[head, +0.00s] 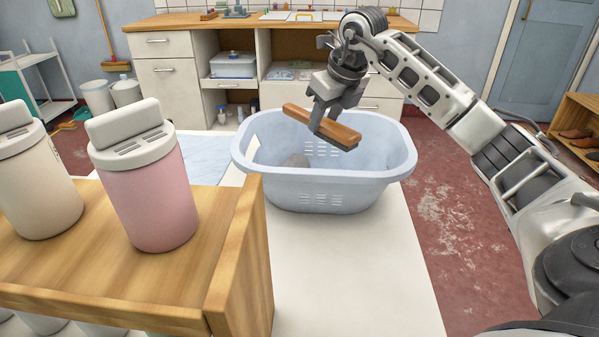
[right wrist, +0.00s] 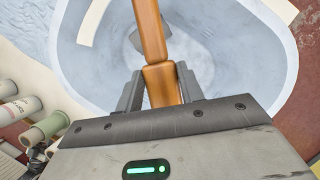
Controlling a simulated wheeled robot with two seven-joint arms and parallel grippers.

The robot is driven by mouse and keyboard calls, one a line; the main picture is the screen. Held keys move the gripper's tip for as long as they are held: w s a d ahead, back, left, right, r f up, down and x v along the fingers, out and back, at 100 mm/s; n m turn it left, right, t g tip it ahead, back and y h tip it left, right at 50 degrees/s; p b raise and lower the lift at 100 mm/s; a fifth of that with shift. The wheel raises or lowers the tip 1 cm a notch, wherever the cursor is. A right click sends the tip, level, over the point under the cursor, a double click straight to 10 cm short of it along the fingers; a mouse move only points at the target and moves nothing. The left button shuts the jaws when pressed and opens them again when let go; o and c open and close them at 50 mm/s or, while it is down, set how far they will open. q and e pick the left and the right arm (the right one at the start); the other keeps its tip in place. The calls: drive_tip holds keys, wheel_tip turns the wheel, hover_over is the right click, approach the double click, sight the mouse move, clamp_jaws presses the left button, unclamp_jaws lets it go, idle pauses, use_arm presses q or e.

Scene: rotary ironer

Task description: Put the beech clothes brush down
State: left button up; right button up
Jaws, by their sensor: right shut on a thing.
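The beech clothes brush (head: 297,113) is an orange-brown wooden bar with a dark underside at its near right end. My right gripper (head: 328,118) is shut on it around its middle and holds it above the pale blue laundry basket (head: 330,190). In the right wrist view the brush (right wrist: 158,50) runs away from between the fingers (right wrist: 160,92), over the inside of the basket (right wrist: 262,60). A grey item (head: 295,161) lies in the basket, partly hidden. My left gripper does not show.
The basket stands on a white table (head: 345,270). A wooden shelf unit (head: 240,250) with a pink canister (head: 147,190) and a cream canister (head: 35,180) stands at the near left. White cabinets (head: 165,85) with a wooden top line the back.

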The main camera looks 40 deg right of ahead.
sight(336, 126)
drive_tip(key=f, duration=0.5)
drive_tip(key=shift+w+f+b, duration=0.3)
drive_tip(key=shift+f+b, duration=0.05)
drive_tip(key=shift+b, duration=0.05)
drive_tip(key=shift+f, duration=2.05)
drive_tip(key=shift+f+b, duration=0.2)
drive_tip(key=shift+b, duration=0.15)
drive_tip(key=o, duration=1)
drive_tip(key=p+v, duration=0.1)
drive_tip(key=v, duration=1.1)
drive_tip(key=shift+r, duration=0.2)
